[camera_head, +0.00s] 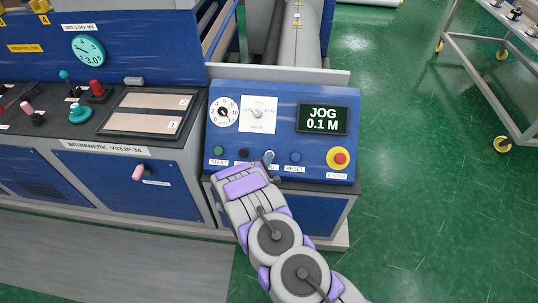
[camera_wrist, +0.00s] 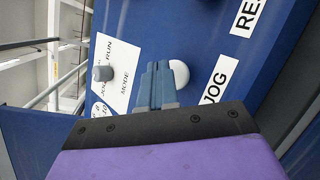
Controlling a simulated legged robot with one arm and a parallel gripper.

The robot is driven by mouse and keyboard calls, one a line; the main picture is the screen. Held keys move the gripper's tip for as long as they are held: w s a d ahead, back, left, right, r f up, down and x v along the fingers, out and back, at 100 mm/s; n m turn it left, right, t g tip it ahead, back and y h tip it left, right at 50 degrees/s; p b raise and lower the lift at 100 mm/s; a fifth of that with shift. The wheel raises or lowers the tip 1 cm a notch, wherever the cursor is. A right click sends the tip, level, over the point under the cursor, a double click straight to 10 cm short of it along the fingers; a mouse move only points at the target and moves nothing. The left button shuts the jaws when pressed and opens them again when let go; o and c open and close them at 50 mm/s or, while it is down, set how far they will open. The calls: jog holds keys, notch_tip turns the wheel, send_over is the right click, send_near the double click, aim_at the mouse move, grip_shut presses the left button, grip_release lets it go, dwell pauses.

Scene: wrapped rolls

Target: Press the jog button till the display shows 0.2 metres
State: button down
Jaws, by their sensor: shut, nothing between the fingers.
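The display (camera_head: 323,119) on the blue control panel (camera_head: 283,99) reads "JOG 0.1 M". My gripper (camera_head: 269,158) is at the lower row of buttons on the panel, its fingers shut with nothing between them. In the wrist view my gripper's fingertips (camera_wrist: 158,68) are right at the pale round jog button (camera_wrist: 180,73), beside the "JOG" label (camera_wrist: 215,80). The fingers hide part of the button, and I cannot tell whether they touch or press it. In the head view my gripper and arm cover the jog button and most of its label.
The mode selector (camera_head: 258,114) and a round dial (camera_head: 223,111) sit above the buttons. A green start button (camera_head: 219,150), a dark button (camera_head: 244,153) and a blue reset button (camera_head: 295,157) flank my gripper. A red emergency stop (camera_head: 340,158) is further right. Green floor lies right.

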jog(key=shift+s+r, duration=0.1)
jog(key=shift+r, duration=0.1)
jog(key=s+r+p, duration=0.2)
jog(key=s+r, duration=0.1)
jog(key=shift+s+r, duration=0.1)
jog(key=shift+r, duration=0.3)
dwell(0.4)
jog(key=shift+a, duration=0.1)
dwell(0.5)
